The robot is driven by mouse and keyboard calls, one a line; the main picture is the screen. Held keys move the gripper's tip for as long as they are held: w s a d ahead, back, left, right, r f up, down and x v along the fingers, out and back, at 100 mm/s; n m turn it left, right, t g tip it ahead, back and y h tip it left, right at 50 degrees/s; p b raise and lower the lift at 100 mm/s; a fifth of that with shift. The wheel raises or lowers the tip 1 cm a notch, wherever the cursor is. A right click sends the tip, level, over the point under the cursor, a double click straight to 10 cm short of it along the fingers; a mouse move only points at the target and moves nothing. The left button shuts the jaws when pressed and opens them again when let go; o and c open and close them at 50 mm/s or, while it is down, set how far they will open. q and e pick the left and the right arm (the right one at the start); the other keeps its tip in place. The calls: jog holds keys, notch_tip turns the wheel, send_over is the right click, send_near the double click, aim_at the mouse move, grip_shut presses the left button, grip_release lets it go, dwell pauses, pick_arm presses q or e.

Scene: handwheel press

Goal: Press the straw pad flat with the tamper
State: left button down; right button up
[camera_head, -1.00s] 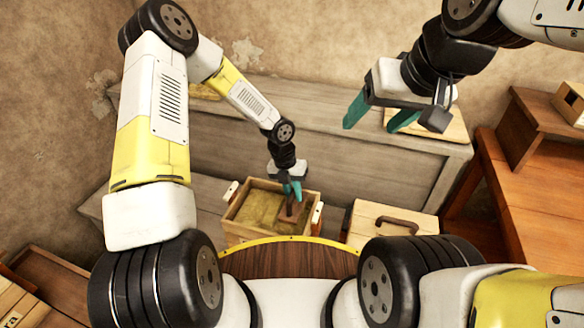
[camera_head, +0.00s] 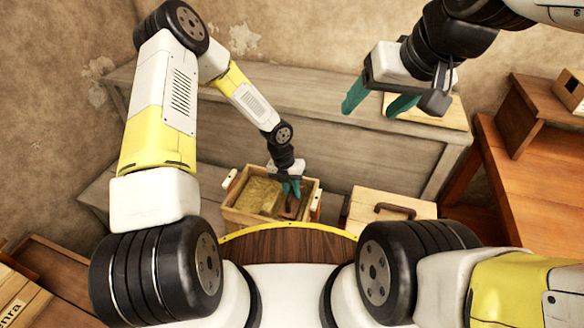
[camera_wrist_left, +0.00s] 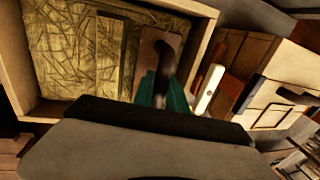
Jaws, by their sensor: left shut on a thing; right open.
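The straw pad (camera_head: 259,193) lies in an open wooden box (camera_head: 238,217) in the head view. It also shows in the left wrist view (camera_wrist_left: 62,52), with a smoother rectangular patch at its middle. My left gripper (camera_head: 290,187) is shut on the dark handle of the tamper (camera_head: 287,209), at the right side of the box. In the left wrist view the tamper (camera_wrist_left: 148,52) has a flat brown plate and stands beside the patch; whether it touches the straw is unclear. My right gripper (camera_head: 377,98) is open and empty, high above the grey bench.
A wooden lid with a dark handle (camera_head: 380,205) is just right of the box. Pale clamps (camera_head: 316,202) sit at the box sides. A grey bench (camera_head: 345,150) stands behind, with a pale board (camera_head: 450,112) on it. A brown table (camera_head: 545,180) is at the right.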

pick_arm(q)
jog(key=shift+a+f, duration=0.1)
jog(key=shift+f, duration=0.35)
dwell(1.4)
jog(key=shift+r, duration=5)
